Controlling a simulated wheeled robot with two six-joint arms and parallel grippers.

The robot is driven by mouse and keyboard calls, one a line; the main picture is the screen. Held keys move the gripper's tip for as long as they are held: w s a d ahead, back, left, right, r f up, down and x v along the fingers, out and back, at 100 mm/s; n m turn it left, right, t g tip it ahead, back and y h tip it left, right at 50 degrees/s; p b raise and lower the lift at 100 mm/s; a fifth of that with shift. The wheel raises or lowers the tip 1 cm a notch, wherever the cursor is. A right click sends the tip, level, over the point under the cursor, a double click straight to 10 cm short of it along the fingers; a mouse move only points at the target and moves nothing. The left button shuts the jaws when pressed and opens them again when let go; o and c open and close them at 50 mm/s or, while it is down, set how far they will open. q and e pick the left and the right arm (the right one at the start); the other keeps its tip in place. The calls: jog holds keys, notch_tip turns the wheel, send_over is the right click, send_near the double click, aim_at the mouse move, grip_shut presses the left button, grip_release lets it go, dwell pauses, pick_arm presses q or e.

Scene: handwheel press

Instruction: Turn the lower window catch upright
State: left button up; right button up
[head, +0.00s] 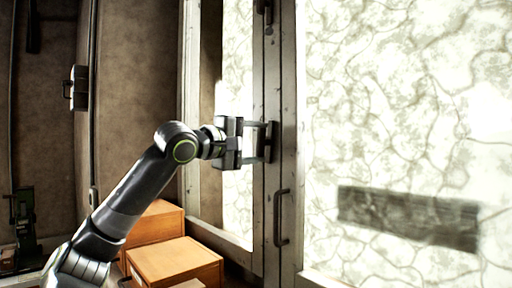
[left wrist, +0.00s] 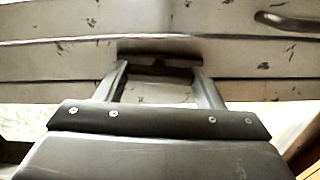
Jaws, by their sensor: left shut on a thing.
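The lower window catch (head: 271,142) is a dark fitting on the pale, worn window stile, at mid-height in the head view. My left gripper (head: 267,141) reaches it from the left, its two fingers one above the other. In the left wrist view the fingertips (left wrist: 160,75) are at the dark catch (left wrist: 160,58), which lies along the stile there. The gripper is shut on the catch. The fingers partly cover it, so its exact angle is hard to tell. My right gripper is out of view.
Another dark catch (head: 264,10) sits higher on the stile. A pull handle (head: 281,217) is below the lower catch and also shows in the left wrist view (left wrist: 288,21). Wooden boxes (head: 175,261) stand under my left arm. Patterned window glass (head: 400,110) fills the right.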

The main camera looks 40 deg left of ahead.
pick_arm(q)
jog(key=shift+n, duration=0.6)
jog(key=o, duration=1)
jog(key=shift+a, duration=0.1)
jog(key=shift+s+f+b, duration=0.15)
jog(key=shift+s+b, duration=0.25)
jog(key=shift+b, duration=0.25)
jog(key=s+b, duration=0.3)
jog(key=s, duration=0.2)
jog(key=s+a+b, duration=0.1)
jog(key=s+b, duration=0.2)
jog(key=s, duration=0.3)
jog(key=s+b, duration=0.4)
jog(key=s, duration=0.1)
jog(key=shift+s+a, duration=0.25)
jog(key=shift+s, duration=0.05)
